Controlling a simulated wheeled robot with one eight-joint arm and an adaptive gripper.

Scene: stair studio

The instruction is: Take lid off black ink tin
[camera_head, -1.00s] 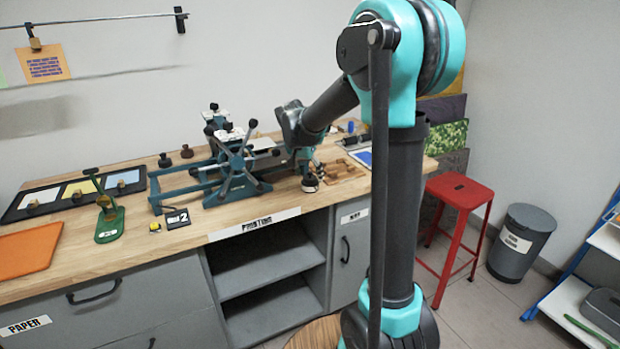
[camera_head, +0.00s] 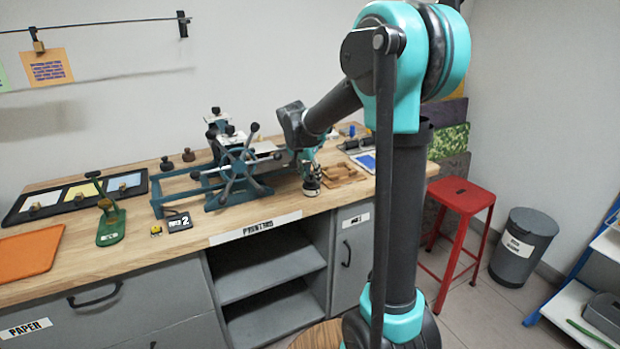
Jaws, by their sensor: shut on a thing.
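A small dark tin (camera_head: 311,189) stands near the front edge of the wooden worktop, to the right of the teal press. A light band shows on its side. My gripper (camera_head: 311,176) points down at its top and is shut on the tin's upper part, which I take to be the lid. The fingers are small and partly hidden at this distance. I cannot tell whether there is a gap between lid and tin.
The teal press (camera_head: 237,172) with spoked handles stands close left of my gripper. Wooden pieces (camera_head: 342,175) lie close on the right. A small black sign marked 2 (camera_head: 179,222), a green stapler-like tool (camera_head: 111,228) and an orange tray (camera_head: 28,252) are further left. A red stool (camera_head: 461,194) stands right.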

